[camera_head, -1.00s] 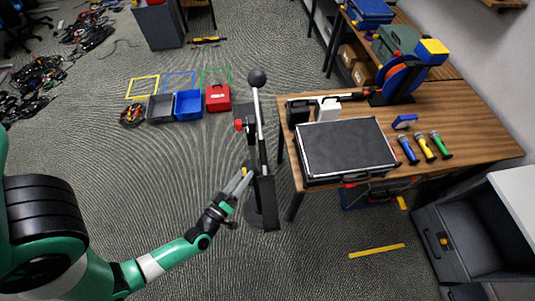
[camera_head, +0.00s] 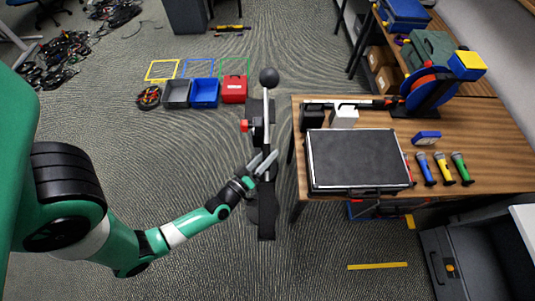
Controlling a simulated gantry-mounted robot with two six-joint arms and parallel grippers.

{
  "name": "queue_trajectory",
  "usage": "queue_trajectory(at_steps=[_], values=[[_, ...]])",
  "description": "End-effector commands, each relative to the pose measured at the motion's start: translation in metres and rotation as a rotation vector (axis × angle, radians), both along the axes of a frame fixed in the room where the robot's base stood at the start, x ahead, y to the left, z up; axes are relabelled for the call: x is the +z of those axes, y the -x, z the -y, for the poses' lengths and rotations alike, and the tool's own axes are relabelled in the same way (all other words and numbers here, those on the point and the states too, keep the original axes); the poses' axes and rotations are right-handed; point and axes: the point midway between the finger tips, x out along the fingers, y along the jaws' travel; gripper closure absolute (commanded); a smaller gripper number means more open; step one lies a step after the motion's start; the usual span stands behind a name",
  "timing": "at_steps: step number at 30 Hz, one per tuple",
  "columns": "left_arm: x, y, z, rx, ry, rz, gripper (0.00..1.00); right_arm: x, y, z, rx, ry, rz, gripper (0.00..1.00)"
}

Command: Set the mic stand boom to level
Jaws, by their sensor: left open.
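The mic stand (camera_head: 266,120) stands on the floor left of the wooden table, seen from above. A dark ball (camera_head: 268,77) tops its far end, and a red knob (camera_head: 244,125) sits on its left side. A long black part (camera_head: 266,218) extends toward the near side. I cannot tell the boom's exact tilt from this view. My left gripper (camera_head: 264,163) is open, with its fingers overlapping the stand's middle in the picture. Whether they touch it is unclear. My right gripper is not in view.
The table (camera_head: 480,140) holds a black case (camera_head: 358,160), several microphones and a cable reel (camera_head: 425,90). Grey, blue and red bins (camera_head: 234,90) stand on the floor behind the stand. A yellow floor strip (camera_head: 377,266) lies at near right. Floor left of the stand is open.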

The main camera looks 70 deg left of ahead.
Motion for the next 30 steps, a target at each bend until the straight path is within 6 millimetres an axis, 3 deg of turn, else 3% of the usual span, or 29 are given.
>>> queue_trajectory(at_steps=[1, 11, 30], values=[[0.0000, 0.0000, 0.0000, 0.000, 0.000, 0.000, 0.40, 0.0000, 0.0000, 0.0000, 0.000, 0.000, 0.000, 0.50], [0.0000, 0.0001, 0.0001, 0.000, 0.000, 0.000, 0.99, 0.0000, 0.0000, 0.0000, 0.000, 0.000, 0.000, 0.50], [0.0000, 0.0001, 0.0001, 0.000, 0.000, 0.000, 1.00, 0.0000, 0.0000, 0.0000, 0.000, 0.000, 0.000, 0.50]])
